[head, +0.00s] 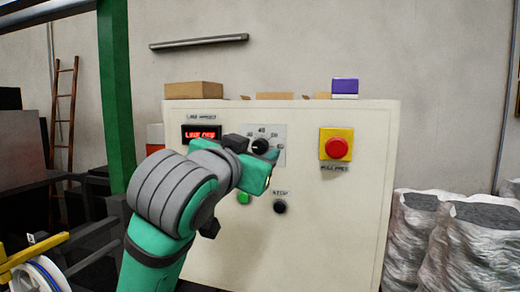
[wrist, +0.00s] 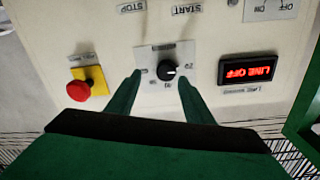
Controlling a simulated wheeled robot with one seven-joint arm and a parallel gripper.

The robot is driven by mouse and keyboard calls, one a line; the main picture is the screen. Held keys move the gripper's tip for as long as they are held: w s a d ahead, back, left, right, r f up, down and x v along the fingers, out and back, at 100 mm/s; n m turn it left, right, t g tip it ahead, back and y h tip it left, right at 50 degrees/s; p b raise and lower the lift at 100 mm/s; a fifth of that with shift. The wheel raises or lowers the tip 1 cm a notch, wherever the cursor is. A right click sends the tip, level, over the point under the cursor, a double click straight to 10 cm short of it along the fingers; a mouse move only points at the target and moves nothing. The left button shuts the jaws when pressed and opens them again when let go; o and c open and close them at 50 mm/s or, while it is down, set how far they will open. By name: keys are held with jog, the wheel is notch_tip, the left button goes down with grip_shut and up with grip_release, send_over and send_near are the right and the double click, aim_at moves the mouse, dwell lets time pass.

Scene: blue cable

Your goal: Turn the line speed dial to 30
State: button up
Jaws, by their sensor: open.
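The line speed dial (head: 260,146) is a black knob on a pale scale plate, in the upper middle of the cream control panel (head: 330,235). In the wrist view the dial (wrist: 168,71) shows upside down between my two fingers, with a white mark on the knob. My gripper (wrist: 158,82) is open, one green finger on each side of the dial. I cannot tell whether the fingers touch it. In the head view my gripper (head: 262,160) is in front of the plate and hides its lower part. The red display (wrist: 246,71) reads LINE OFF.
A red emergency button (head: 337,148) on a yellow base is right of the dial. A green button (head: 243,198) and a black stop button (head: 280,207) are below. Boxes (head: 194,90) stand on top of the panel. Filled sacks (head: 475,240) stand at the right.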

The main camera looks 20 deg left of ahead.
jog(key=shift+s+a, duration=0.35)
jog(key=s, duration=0.7)
jog(key=shift+s+a, duration=0.15)
jog(key=shift+s, duration=0.25)
jog(key=shift+w, duration=0.1)
jog(key=shift+w, duration=0.1)
jog(key=s, duration=1.1)
jog(key=shift+s+a, duration=0.2)
jog(key=shift+a, duration=0.2)
